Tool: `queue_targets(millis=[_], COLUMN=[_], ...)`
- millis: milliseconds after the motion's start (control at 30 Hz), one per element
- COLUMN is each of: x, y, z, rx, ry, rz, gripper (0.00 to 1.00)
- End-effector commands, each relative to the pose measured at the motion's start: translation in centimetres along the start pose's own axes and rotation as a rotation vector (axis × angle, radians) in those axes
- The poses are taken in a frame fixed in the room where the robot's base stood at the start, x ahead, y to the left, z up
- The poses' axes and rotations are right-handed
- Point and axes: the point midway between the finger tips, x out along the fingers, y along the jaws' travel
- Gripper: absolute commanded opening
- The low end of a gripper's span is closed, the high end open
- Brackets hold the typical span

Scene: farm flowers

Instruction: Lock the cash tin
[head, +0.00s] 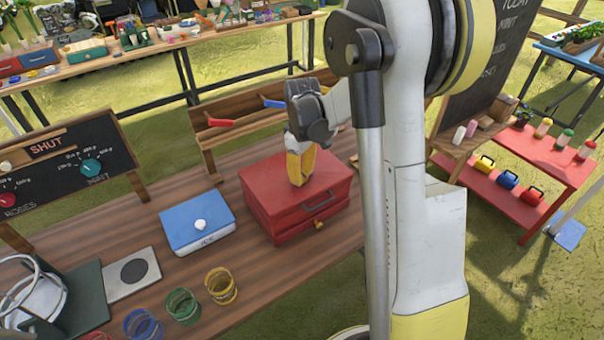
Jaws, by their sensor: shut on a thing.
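The red cash tin (270,196) stands on the wooden table, with a dark handle (319,204) on its lid. Its lid looks down; a dark seam runs between lid and body. A small brass-coloured piece (319,224) sits on its front face; I cannot tell if it is a lock or a key. My gripper (298,180), with yellow fingers, points down over the tin's lid, behind the handle and apart from the brass piece. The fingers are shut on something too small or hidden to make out. I cannot tell whether the fingertips touch the lid.
A blue box (190,238) with a white knob stands left of the tin. Several glass jars (222,286) stand at the front. A wooden rack (246,116) with red and blue pieces stands behind. A chalkboard sign (90,160) is at left. Bare tabletop lies around the tin.

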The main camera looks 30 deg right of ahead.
Motion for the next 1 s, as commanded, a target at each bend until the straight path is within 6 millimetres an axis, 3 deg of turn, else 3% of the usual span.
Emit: queue_targets(millis=[267, 300, 367, 767, 1000], x=[0.0, 0.0, 0.0, -0.7, -5.3], y=[0.0, 0.0, 0.0, 0.0, 0.0], z=[0.0, 0.0, 0.0, 0.0, 0.0], rx=[0.000, 0.000, 0.000, 0.001, 0.001], ry=[-0.001, -0.001, -0.001, 0.000, 0.000], rz=[0.000, -0.001, 0.000, 0.000, 0.000], gripper=[0.01, 0.40, 0.57, 0.57, 0.57])
